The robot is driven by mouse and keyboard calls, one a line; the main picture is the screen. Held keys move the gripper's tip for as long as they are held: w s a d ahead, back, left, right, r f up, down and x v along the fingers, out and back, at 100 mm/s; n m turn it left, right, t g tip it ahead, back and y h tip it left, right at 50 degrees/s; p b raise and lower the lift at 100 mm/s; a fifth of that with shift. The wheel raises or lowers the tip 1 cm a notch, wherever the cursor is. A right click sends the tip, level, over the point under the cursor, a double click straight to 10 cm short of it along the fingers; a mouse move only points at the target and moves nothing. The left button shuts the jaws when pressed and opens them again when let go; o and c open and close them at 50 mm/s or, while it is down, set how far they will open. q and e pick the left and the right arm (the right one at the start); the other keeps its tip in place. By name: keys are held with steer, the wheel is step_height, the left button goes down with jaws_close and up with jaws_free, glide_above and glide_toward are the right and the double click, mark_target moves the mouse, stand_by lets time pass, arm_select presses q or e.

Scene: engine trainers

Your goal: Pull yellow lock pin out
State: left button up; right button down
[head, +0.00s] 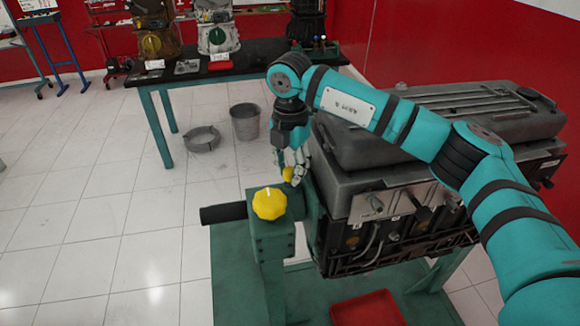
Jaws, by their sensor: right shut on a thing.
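My right gripper (293,174) reaches down from above beside the green stand post. It is shut on a small yellow piece, which looks like the yellow lock pin (287,174); only its yellow end shows between the fingers. Whether the pin is still seated in the stand is hidden. A larger yellow faceted knob (269,203) sits on top of the green post (271,243), just in front of the gripper and apart from it. My left gripper is not in view.
A grey engine (430,135) on the green stand is close to the right of the gripper. A black handle bar (222,213) sticks out left of the post. A red tray (367,310) lies below. A bucket (245,122) and a workbench (205,70) stand behind. The left floor is clear.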

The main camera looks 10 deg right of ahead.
mark_target(290, 169)
step_height(290, 169, up, 4)
steer(key=shift+r+p, duration=0.25)
steer(key=shift+p, duration=0.4)
steer(key=shift+w, duration=0.15)
steer(key=shift+r, duration=0.1)
steer(key=c, duration=1.1)
jaws_free()
steer(key=shift+c, duration=0.2)
steer(key=shift+o, duration=0.8)
